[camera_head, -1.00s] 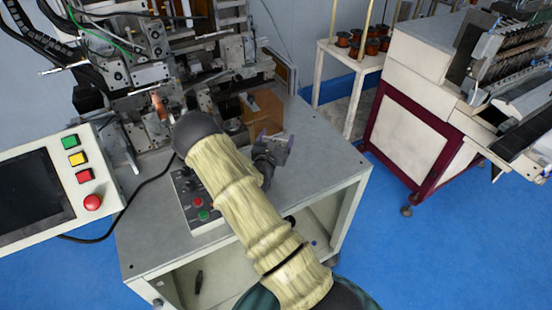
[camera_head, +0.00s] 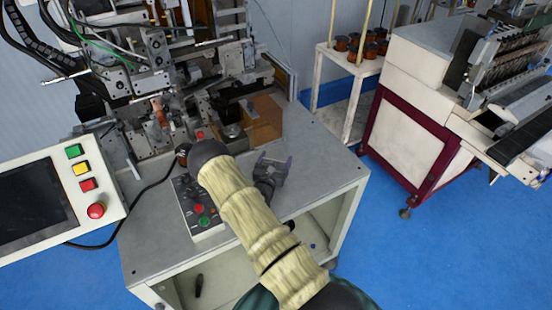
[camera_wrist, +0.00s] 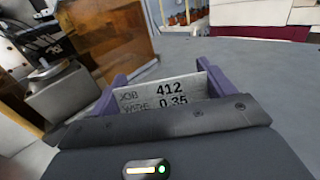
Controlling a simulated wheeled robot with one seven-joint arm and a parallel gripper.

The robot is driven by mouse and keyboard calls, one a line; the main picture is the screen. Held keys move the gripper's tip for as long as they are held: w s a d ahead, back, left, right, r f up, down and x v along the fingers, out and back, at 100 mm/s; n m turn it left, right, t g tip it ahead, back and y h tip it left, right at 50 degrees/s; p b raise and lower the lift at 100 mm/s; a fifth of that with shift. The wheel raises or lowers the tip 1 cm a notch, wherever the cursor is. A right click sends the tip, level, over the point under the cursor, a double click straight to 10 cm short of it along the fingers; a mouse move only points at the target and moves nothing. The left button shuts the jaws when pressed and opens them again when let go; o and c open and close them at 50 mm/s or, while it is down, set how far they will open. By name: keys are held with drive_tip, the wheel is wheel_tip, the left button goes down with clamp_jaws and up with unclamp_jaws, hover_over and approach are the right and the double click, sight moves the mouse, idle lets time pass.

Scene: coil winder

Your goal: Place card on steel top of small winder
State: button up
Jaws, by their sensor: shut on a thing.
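My gripper (camera_head: 274,172) is over the grey steel top (camera_head: 322,152) of the small winder, right of its button box. In the wrist view, the purple fingers of my gripper (camera_wrist: 160,88) are shut on a pale card (camera_wrist: 158,92). The card stands between them, with dark print reading "412" and "0.35"; its lower part is hidden by the gripper body. The steel top also shows beyond the card in the wrist view (camera_wrist: 265,75). I cannot tell whether the card touches the top. The card is not clear in the head view.
The button box (camera_head: 200,204) is left of my gripper. An amber guard (camera_head: 263,117) and the winding mechanism (camera_head: 165,85) stand behind. A screen panel (camera_head: 55,205) is at the left. The top is bare to the right, up to its edge.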

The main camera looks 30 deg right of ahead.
drive_tip(key=shift+s+a, duration=0.1)
drive_tip(key=shift+s, duration=0.05)
drive_tip(key=shift+f, duration=0.15)
drive_tip(key=o, duration=0.9)
drive_tip(key=shift+r, duration=0.2)
drive_tip(key=shift+s+a+f+b, duration=0.15)
drive_tip(key=shift+a+b, duration=0.05)
drive_tip(key=shift+b, duration=0.1)
drive_tip(key=b+v, duration=0.4)
drive_tip(key=v, duration=0.7)
drive_tip(key=shift+s, duration=0.1)
